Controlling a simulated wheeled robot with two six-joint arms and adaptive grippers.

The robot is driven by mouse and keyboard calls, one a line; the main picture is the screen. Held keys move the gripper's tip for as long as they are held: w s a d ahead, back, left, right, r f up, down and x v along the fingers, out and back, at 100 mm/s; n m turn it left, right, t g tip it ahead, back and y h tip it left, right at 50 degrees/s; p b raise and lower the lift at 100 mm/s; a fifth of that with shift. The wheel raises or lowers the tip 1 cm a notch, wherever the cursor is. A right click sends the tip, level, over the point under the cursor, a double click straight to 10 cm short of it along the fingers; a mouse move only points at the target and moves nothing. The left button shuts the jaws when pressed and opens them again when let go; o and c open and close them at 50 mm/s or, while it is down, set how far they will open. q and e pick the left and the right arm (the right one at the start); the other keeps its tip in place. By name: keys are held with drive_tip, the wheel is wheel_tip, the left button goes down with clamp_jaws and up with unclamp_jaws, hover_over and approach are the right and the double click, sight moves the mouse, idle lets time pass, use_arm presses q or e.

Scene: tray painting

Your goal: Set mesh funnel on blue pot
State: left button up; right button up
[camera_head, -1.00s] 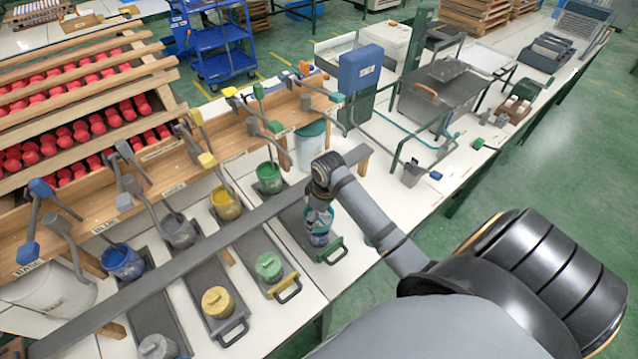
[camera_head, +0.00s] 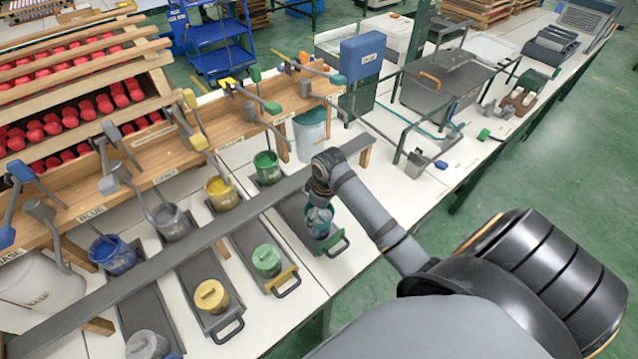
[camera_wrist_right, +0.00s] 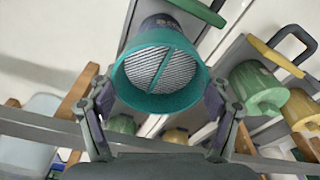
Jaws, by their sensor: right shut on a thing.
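The mesh funnel (camera_wrist_right: 163,75) is a teal ring with a pale striped mesh and a bar across it. My right gripper (camera_wrist_right: 160,100) has a finger on each side of it and is shut on it. In the head view the funnel (camera_head: 318,213) shows under my right gripper (camera_head: 320,203). A dark bluish pot (camera_wrist_right: 158,24) with lettering shows just beyond the funnel in the wrist view. It stands on a tray with a green handle (camera_head: 335,242); whether funnel and pot touch is unclear. A blue bucket (camera_head: 117,260) is in the back row at left. My left gripper is not in view.
A green pot (camera_head: 266,261), a yellow pot (camera_head: 212,297) and a grey pot (camera_head: 148,345) stand on trays to the left. A long grey bar (camera_head: 190,255) runs behind them. White table (camera_head: 350,265) is clear right of the green-handled tray.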

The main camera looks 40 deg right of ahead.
drive_tip(key=o, duration=1.1)
drive_tip(key=shift+f, duration=0.1)
wheel_tip(320, 180, up, 9)
wheel_tip(320, 180, up, 4)
drive_tip(key=p, duration=0.2)
hover_over(322, 218)
drive_tip(key=shift+s, duration=0.3)
